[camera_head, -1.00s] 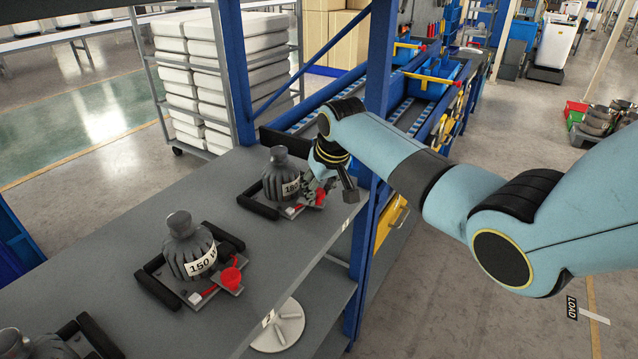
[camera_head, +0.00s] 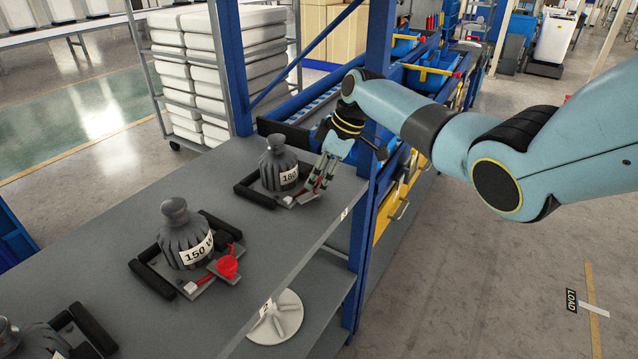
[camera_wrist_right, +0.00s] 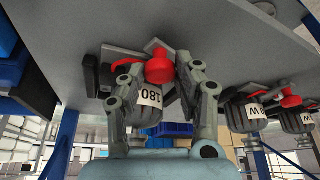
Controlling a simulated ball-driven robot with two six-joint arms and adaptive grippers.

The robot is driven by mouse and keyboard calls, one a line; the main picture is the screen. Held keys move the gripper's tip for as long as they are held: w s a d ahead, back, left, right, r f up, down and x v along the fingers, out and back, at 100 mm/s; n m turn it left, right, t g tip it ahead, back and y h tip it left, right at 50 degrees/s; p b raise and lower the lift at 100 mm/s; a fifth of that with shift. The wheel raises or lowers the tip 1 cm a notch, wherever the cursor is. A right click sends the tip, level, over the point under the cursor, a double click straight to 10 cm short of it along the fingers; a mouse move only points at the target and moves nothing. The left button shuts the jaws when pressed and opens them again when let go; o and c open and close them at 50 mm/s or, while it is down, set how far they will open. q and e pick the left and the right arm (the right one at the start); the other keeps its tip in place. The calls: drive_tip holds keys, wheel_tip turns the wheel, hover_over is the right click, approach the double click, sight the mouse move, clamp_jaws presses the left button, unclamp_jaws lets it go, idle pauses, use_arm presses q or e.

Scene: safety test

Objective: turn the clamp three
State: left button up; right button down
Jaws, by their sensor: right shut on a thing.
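The clamp at station three, marked by a "3" tag (camera_head: 345,213) on the shelf edge, sits beside a dark weight labelled 180 (camera_head: 277,166). In the right wrist view its red knob (camera_wrist_right: 160,68) is between my right gripper's fingers (camera_wrist_right: 163,75), which are shut on it. A curved red part (camera_wrist_right: 118,73) shows beside it. In the head view my right gripper (camera_head: 314,186) reaches down at the front of the weight and hides most of the knob. The 180 weight (camera_wrist_right: 149,108) also shows in the wrist view. My left gripper is out of view.
A 150 weight (camera_head: 183,240) with its own red clamp knob (camera_head: 228,266) stands at the nearer station. Another weight (camera_head: 30,340) is partly in view at lower left. A blue post (camera_head: 371,170) stands close beside my right arm. The grey shelf (camera_head: 270,232) is bare between stations.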

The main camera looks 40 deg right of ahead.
drive_tip(key=shift+w+n+g+y+b, duration=0.1)
drive_tip(key=shift+n+g+y+b, duration=0.2)
drive_tip(key=shift+n+b, duration=0.65)
drive_tip(key=shift+w+n+g+y+b, duration=0.1)
drive_tip(key=shift+n+g+b, duration=0.3)
drive_tip(key=shift+n+b, duration=0.55)
drive_tip(key=shift+n, duration=0.3)
drive_tip(key=c, duration=1)
unclamp_jaws()
drive_tip(key=shift+o, duration=0.2)
drive_tip(key=v, duration=1.2)
